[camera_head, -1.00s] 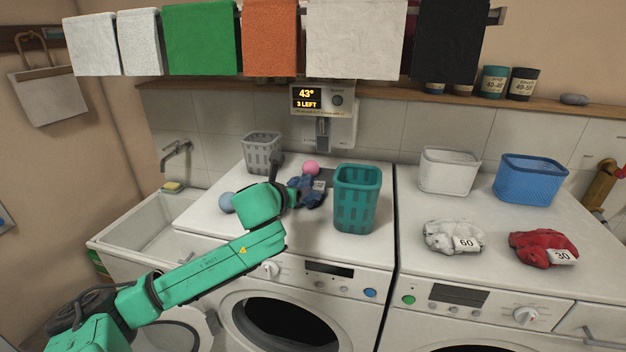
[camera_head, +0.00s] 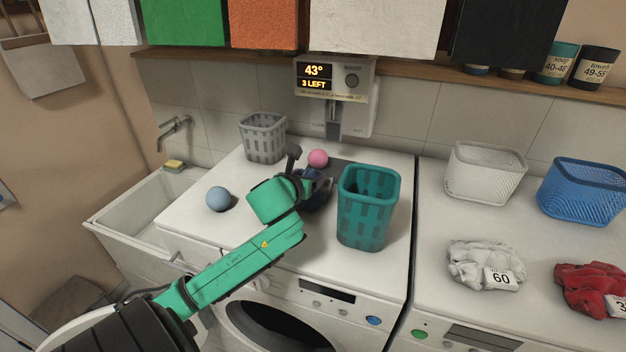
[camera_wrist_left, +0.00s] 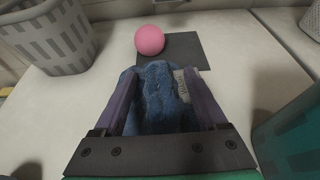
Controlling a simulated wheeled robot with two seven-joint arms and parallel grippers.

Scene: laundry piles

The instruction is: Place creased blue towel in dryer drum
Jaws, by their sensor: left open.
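The creased blue towel (camera_wrist_left: 158,95) lies bunched on the left machine's white top (camera_head: 240,175). A small light tag shows on it in the left wrist view. My left gripper (camera_wrist_left: 162,84) is open, with one finger on each side of the towel. In the head view my left gripper (camera_head: 308,189) hides much of the towel (camera_head: 319,199). A dark round drum opening (camera_head: 275,328) shows in the front of the left machine, below the top. I cannot tell from the frames whether this machine is the dryer. My right gripper is out of view.
A teal basket (camera_head: 365,215) stands close right of the towel. A blue ball (camera_head: 218,199) and grey basket (camera_head: 263,140) are left. White (camera_head: 478,262) and red (camera_head: 592,285) cloths lie on the right machine.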

